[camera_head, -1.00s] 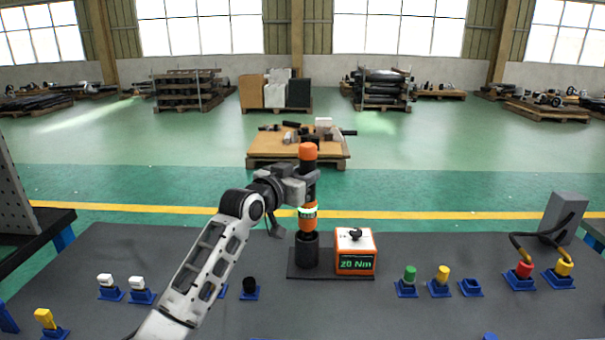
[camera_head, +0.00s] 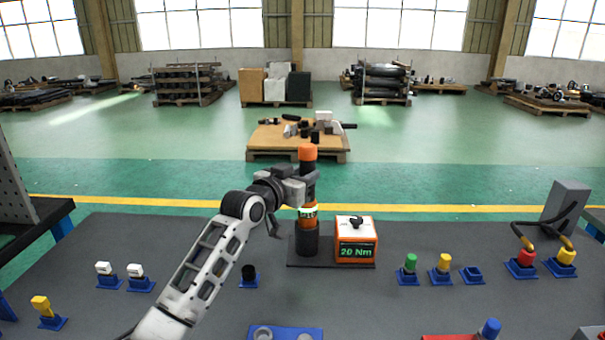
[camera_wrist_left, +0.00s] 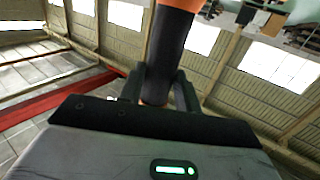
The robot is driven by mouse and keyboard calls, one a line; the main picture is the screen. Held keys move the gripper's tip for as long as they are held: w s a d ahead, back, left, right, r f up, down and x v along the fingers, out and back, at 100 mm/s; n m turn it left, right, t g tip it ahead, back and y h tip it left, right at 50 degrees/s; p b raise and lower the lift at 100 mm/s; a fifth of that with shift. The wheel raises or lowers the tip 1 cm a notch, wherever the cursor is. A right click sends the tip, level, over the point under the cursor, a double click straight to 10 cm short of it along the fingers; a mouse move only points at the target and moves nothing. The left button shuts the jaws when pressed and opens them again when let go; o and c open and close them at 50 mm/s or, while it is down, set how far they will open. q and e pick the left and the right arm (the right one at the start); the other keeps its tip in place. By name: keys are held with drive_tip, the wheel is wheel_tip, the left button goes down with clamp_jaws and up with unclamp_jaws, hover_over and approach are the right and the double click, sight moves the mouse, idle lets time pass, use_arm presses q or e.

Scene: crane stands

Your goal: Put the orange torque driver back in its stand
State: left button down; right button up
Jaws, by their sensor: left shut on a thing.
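The orange torque driver (camera_head: 307,213) stands upright, with an orange cap on top, a dark shaft and an orange lower body with a pale lit band. My left gripper (camera_head: 307,187) is shut around its dark shaft, below the cap. The driver is directly over the black cup-shaped stand (camera_head: 306,241), and its lower end meets or enters the cup's mouth; how deep it sits cannot be told. In the left wrist view the dark shaft (camera_wrist_left: 167,50) lies between the fingers. My right gripper is not in view.
An orange box reading 20 Nm (camera_head: 356,250) stands right beside the stand. Coloured plugs in blue holders, such as a green one (camera_head: 410,264), stand on the grey table (camera_head: 330,295). A blue tray (camera_head: 286,333) and a grey block (camera_head: 566,207) are at the front and right.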

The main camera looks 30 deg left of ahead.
use_arm(q)
drive_tip(key=shift+f+b, duration=0.65)
drive_tip(key=shift+f, duration=0.4)
drive_tip(key=c, duration=0.9)
unclamp_jaws()
drive_tip(key=shift+f, duration=0.45)
drive_tip(key=shift+s+a+r+p, duration=0.1)
drive_tip(key=shift+s+r+p, duration=0.05)
drive_tip(key=shift+s+p, duration=0.6)
drive_tip(key=shift+s+r+p, duration=0.2)
drive_tip(key=shift+s+p, duration=0.2)
drive_tip(key=shift+s, duration=0.55)
drive_tip(key=shift+s+a+r+p, duration=0.1)
drive_tip(key=shift+s+r+p, duration=0.05)
drive_tip(key=shift+s+p, duration=0.6)
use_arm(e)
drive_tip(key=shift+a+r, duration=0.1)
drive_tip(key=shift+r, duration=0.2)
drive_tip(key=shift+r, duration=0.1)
